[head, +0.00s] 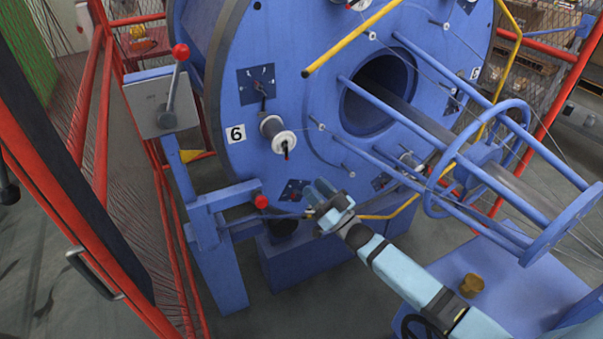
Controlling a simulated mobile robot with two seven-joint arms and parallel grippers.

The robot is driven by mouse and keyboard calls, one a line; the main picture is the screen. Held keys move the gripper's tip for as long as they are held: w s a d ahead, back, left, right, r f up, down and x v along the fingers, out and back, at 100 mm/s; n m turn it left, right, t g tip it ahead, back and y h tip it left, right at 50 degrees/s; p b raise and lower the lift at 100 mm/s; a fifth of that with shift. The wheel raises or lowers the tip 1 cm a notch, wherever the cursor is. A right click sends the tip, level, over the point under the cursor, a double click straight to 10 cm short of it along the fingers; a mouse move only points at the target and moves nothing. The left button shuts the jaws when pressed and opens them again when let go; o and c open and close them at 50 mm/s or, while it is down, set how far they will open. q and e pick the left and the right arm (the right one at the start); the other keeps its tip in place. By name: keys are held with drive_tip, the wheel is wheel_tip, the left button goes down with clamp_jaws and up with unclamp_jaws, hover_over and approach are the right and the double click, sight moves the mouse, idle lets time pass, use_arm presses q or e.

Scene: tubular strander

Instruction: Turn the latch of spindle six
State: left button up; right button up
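Spindle six is on the face of the large blue disc (240,80), beside the white label "6" (237,134). It carries a spool (279,135) with a pale round end. My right gripper (320,190) is in front of the disc's lower part, below and to the right of the spool and apart from the latch. Its fingers blend with the blue behind them, so their opening is unclear. My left gripper is not in view.
A grey control box with a red-knobbed lever (172,95) stands left of the disc. A second red-knobbed lever (262,202) is left of my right gripper. Yellow bars (350,38), a blue tubular frame (440,125) and red fence posts (90,110) limit the room.

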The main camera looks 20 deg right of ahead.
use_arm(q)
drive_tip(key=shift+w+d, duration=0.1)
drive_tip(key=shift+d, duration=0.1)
use_arm(e)
drive_tip(key=v, duration=0.4)
drive_tip(key=shift+s, duration=0.15)
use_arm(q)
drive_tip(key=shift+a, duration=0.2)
use_arm(e)
drive_tip(key=s+a+f+g+h, duration=0.2)
drive_tip(key=s+a+f+g, duration=0.25)
drive_tip(key=s, duration=0.35)
drive_tip(key=s+a+f+m+g+h, duration=0.1)
drive_tip(key=s+a+f+g+h, duration=0.15)
drive_tip(key=s+f, duration=0.4)
drive_tip(key=s+a+f+g+h, duration=0.1)
drive_tip(key=s+a+f+g, duration=0.3)
drive_tip(key=s, duration=0.5)
use_arm(q)
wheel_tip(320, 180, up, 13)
drive_tip(key=p, duration=1.5)
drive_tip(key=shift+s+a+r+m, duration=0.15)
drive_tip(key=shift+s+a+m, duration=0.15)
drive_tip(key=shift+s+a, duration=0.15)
use_arm(e)
wheel_tip(320, 180, up, 15)
drive_tip(key=shift+s+f+n, duration=0.2)
drive_tip(key=shift+s+n, duration=0.1)
